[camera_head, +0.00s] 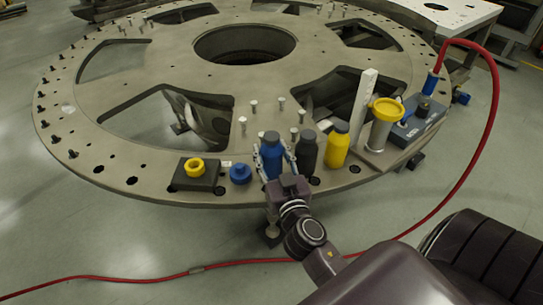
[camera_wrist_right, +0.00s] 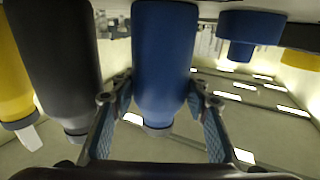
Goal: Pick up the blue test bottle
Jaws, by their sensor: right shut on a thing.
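The blue test bottle (camera_head: 271,161) with a dark cap is upright near the front rim of the round metal turret plate (camera_head: 222,89). My right gripper (camera_head: 273,160) reaches it from the front and is shut on it, one finger on each side. In the right wrist view, which looks upside down, the blue bottle (camera_wrist_right: 164,62) fills the space between the fingers of the gripper (camera_wrist_right: 160,105). The gripper partly hides its base in the head view, so I cannot tell whether it touches the plate. My left gripper is not in view.
A black bottle (camera_head: 307,152) stands close on the right, then a yellow bottle (camera_head: 338,148). A blue knob-like part (camera_head: 240,174) and a dark block with a yellow ring (camera_head: 195,170) sit left. A yellow-topped cylinder (camera_head: 384,122), blue-grey box (camera_head: 417,120) and red hose (camera_head: 492,110) are farther right.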

